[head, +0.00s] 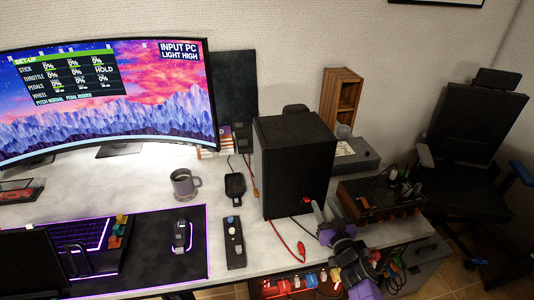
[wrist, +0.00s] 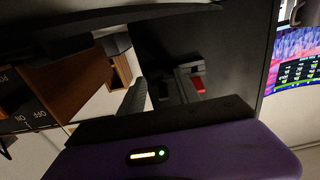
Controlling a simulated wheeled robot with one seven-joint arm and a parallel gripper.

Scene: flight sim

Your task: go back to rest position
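My gripper (head: 323,208) is at the front right of the desk in the head view, beside the lower right of the black PC tower (head: 290,160). Its grey fingers point up and left toward the tower, with a gap between them and nothing seen held. In the wrist view, the gripper (wrist: 160,90) shows two fingers apart in front of a dark panel. A small red part (wrist: 198,85) shows by one fingertip; the head view shows a red part (head: 306,199) low on the tower. I cannot tell whether the gripper touches it.
A wooden-sided box with controls (head: 380,205) stands close right of my gripper. A red cable (head: 285,240) lies on the desk. A mug (head: 184,184), a black switch strip (head: 234,242) and a curved monitor (head: 110,95) are farther left. A black chair (head: 475,140) stands at right.

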